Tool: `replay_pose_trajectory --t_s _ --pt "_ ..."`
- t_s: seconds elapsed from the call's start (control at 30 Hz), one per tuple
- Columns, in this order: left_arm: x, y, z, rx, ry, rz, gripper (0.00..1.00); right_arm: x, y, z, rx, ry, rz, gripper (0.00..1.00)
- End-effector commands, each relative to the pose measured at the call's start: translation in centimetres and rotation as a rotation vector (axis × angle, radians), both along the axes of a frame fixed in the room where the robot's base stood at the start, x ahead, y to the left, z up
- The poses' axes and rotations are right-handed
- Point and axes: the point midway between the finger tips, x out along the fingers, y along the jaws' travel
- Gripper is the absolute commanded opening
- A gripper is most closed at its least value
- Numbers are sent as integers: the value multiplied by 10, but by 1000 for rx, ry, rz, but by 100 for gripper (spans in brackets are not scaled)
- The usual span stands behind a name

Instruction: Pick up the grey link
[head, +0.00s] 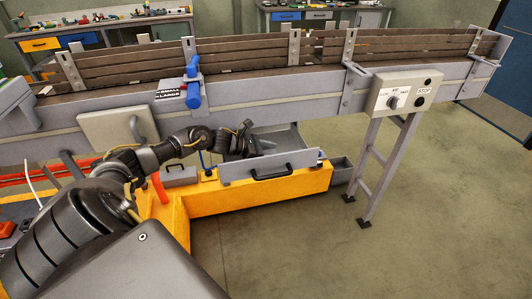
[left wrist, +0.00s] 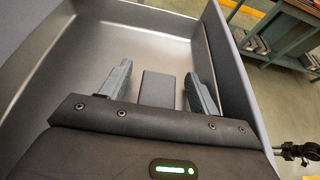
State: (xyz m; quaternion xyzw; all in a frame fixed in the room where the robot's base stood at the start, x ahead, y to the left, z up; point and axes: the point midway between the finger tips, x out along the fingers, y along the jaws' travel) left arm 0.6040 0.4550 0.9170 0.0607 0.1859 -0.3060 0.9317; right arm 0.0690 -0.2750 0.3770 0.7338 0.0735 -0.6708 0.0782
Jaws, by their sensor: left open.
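My left gripper (head: 246,128) reaches in from the left, over the grey metal tray (head: 288,139) below the conveyor. In the left wrist view its two fingers (left wrist: 160,88) are apart and point into the tray (left wrist: 75,70). A dark grey block, which looks like the grey link (left wrist: 157,87), shows between the fingers with a visible gap on each side. Its near end is hidden behind the gripper body. I cannot tell how far below the fingertips it lies. I cannot make out the link in the head view. My right gripper is not in view.
The tray's front panel with a black handle (head: 270,171) stands on a yellow base (head: 240,197). The conveyor (head: 270,82) passes above my left arm. A control box (head: 404,91) and support legs (head: 380,170) stand to the right. The floor at front right is clear.

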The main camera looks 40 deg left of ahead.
Motion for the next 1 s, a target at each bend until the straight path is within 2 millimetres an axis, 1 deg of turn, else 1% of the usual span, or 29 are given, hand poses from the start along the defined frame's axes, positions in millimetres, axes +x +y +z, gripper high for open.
replay_pose_trajectory --t_s 0.23,0.6,0.87,1.0 --pt "1 -1 -2 1 1 0 62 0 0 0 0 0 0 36" --pt "1 -1 -1 1 1 1 14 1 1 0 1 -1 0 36" --pt "1 -1 0 1 -1 1 13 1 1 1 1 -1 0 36" --pt "1 0 8 1 -1 1 13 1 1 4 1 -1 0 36"
